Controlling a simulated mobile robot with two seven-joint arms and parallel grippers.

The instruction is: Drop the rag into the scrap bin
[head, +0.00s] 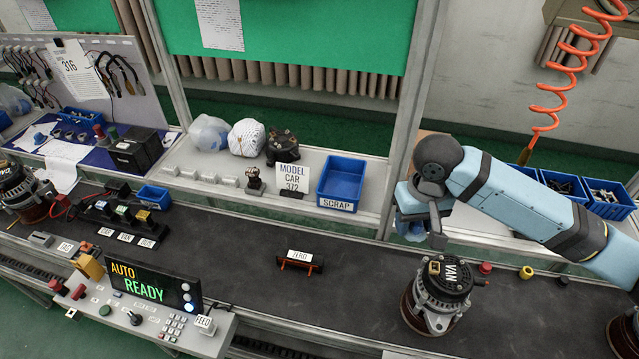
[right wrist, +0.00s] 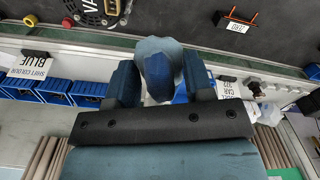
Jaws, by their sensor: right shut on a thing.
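The scrap bin (head: 341,181) is an empty-looking blue box with a SCRAP label, on the light shelf behind the belt. My right gripper (head: 420,212) is to the right of the bin, beyond the shelf's upright post and above the shelf's front edge. It is shut on the rag (head: 409,231), a bluish bundle hanging below the fingers and partly hidden by them. In the right wrist view the rag (right wrist: 158,66) is bunched, pale and darker blue, between the two fingers (right wrist: 160,84). My left gripper is not in view.
The upright post (head: 398,150) stands between my right gripper and the bin. An alternator marked VAN (head: 436,290) stands on the dark belt below the gripper. A MODEL CAR sign (head: 294,179) stands left of the bin. Blue boxes (head: 562,184) line the right shelf.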

